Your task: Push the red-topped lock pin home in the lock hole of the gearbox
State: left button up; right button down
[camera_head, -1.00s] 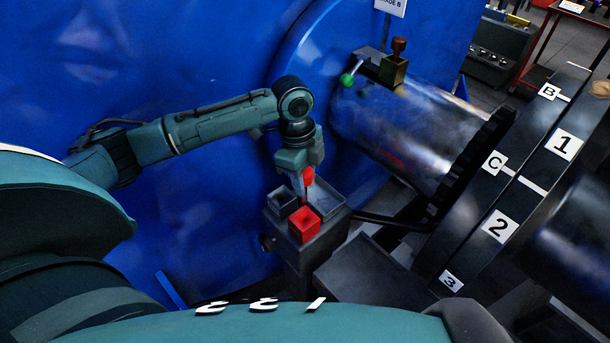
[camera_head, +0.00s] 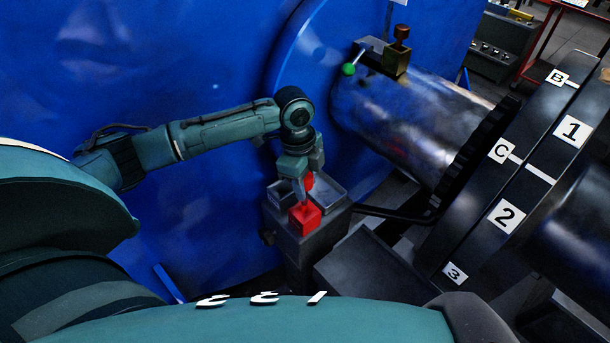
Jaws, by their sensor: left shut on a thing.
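My left gripper (camera_head: 303,188) points down over a small dark stand with trays, in front of the blue wall. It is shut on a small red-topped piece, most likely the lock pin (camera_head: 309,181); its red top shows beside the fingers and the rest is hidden. The fingertips are close above or at a red square block (camera_head: 304,217) on the stand; I cannot tell whether they touch. I cannot make out the lock hole or tell which part is the gearbox. My right gripper is not in view.
Grey open trays (camera_head: 327,190) sit on the stand (camera_head: 310,248) around the red block. A steel cylinder (camera_head: 415,118) with a green-knobbed lever (camera_head: 348,69) and a brass block (camera_head: 396,60) is behind right. A large numbered dark ring (camera_head: 505,215) stands at the right.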

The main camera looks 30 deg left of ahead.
pick_arm(q)
jog(key=shift+f, duration=0.6)
jog(key=shift+r+p, duration=0.1)
jog(key=shift+p, duration=0.25)
dwell(0.8)
jog(key=shift+p, duration=0.3)
dwell(0.5)
dwell(0.6)
jog(key=shift+f, duration=0.7)
